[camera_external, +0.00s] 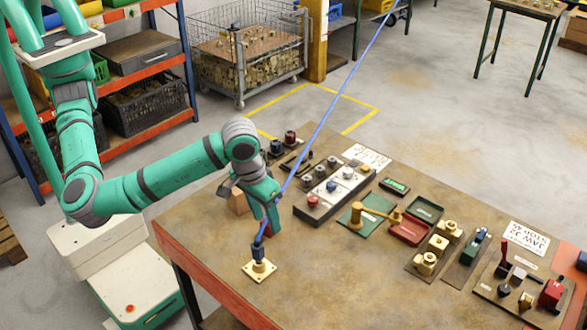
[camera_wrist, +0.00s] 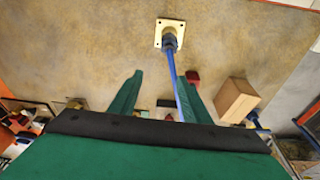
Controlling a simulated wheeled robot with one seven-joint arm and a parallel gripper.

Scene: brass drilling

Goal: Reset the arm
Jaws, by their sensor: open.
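My gripper (camera_external: 268,222) hangs over the near left part of the workbench, fingers down. In the wrist view my gripper (camera_wrist: 158,84) has its two green fingers spread apart, and I see nothing clamped between them. A square brass plate (camera_external: 258,271) with a dark blue fitting (camera_external: 258,251) upright on it sits on the bench just in front of the fingers. The plate also shows in the wrist view (camera_wrist: 161,41), beyond the fingertips. A long blue hose or line (camera_external: 325,124) rises from the fitting to the upper right, passing close beside my gripper; contact cannot be told.
A wooden block (camera_external: 238,200) stands behind my gripper and also shows at right in the wrist view (camera_wrist: 236,99). A control panel (camera_external: 337,192), a green mat with a brass mallet (camera_external: 356,214), a red tray (camera_external: 410,231) and several brass fixtures (camera_external: 425,263) occupy the bench to the right.

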